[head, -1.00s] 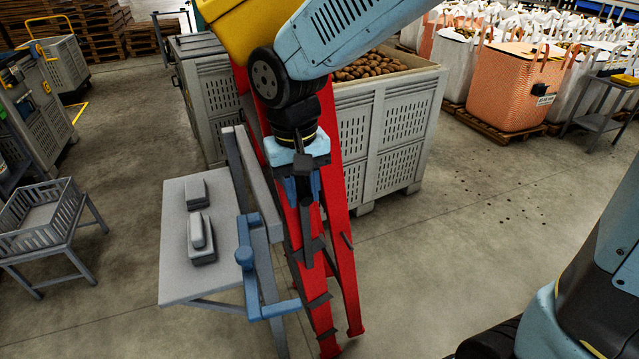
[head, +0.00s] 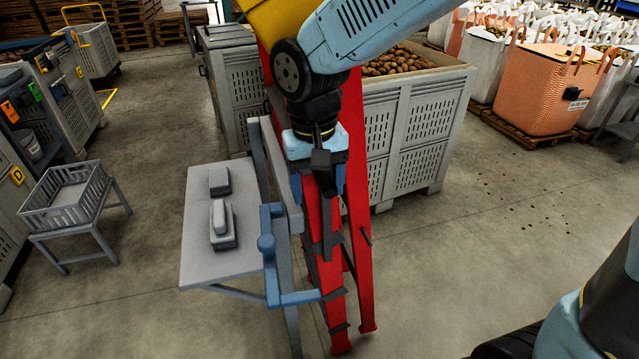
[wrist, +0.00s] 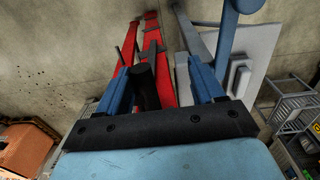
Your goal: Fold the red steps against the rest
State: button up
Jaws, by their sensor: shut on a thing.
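The red steps (head: 361,235) stand in the middle of the head view as two pairs of red legs, with dark treads and a yellow top (head: 262,18). Their feet are on the floor, a narrow gap apart. The red legs also show in the wrist view (wrist: 153,55). My gripper (wrist: 155,68) has its blue fingers around a dark round bar (wrist: 146,88) by the steps and is shut on it. A grey post frame with a blue hooked arm (head: 287,299), perhaps the rest, stands just left of the steps.
A grey table (head: 205,262) with two grey blocks joins the frame on the left. A crate of potatoes (head: 412,140) stands close behind the steps. A slatted basket stand (head: 70,196) is at far left.

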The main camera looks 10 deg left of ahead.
jog(key=shift+s, duration=0.15)
notch_tip(320, 180, up, 14)
jog(key=shift+a+f, duration=0.15)
jog(key=shift+a, duration=0.05)
dwell(0.4)
jog(key=w+d+m+t, duration=0.3)
jog(key=d, duration=1.5)
jog(key=s+d+f+m+t, duration=0.1)
jog(key=s+d, duration=0.1)
jog(key=d, duration=0.5)
jog(key=s+d+f+m+t, duration=0.1)
jog(key=s+d, duration=0.1)
jog(key=d, duration=0.5)
jog(key=shift+s+d, duration=0.3)
jog(key=shift+s, duration=0.1)
jog(key=shift+f, duration=0.1)
